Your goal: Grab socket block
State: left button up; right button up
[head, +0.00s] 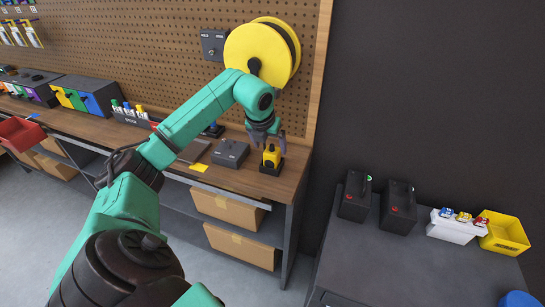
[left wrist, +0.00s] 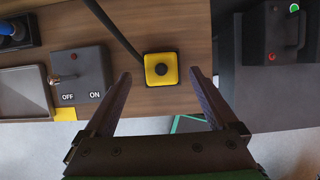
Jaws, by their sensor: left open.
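The socket block appears to be the yellow block (head: 271,157) on a dark base near the right end of the wooden workbench (head: 225,178). In the left wrist view the yellow block (left wrist: 160,69) is square with a round black centre, and a dark cable or rod runs up-left from it. My left gripper (head: 266,136) hangs just above the block, fingers pointing down. In the left wrist view the open fingers (left wrist: 158,78) lie left and right of the block, with gaps on both sides and nothing held. My right gripper is not in view.
A dark ON/OFF switch box (head: 230,153) sits left of the block, beside a grey tray (left wrist: 24,92). A yellow reel (head: 258,54) hangs on the pegboard above. Black batteries (head: 398,207) and a yellow bin (head: 504,233) stand on a separate dark cabinet at right.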

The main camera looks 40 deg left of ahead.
aim_at(270, 148)
pick_arm(q)
jog(key=p+x, duration=0.1)
jog(key=x, duration=0.3)
jog(key=shift+d+p, duration=0.1)
jog(key=shift+p, duration=0.3)
jog(key=shift+w+f, duration=0.1)
jog(key=shift+f, duration=0.2)
grip_shut()
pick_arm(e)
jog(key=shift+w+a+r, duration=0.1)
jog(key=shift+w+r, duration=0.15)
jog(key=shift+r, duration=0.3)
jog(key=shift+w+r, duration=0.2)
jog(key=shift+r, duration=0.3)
pick_arm(q)
jog(key=shift+r, duration=0.15)
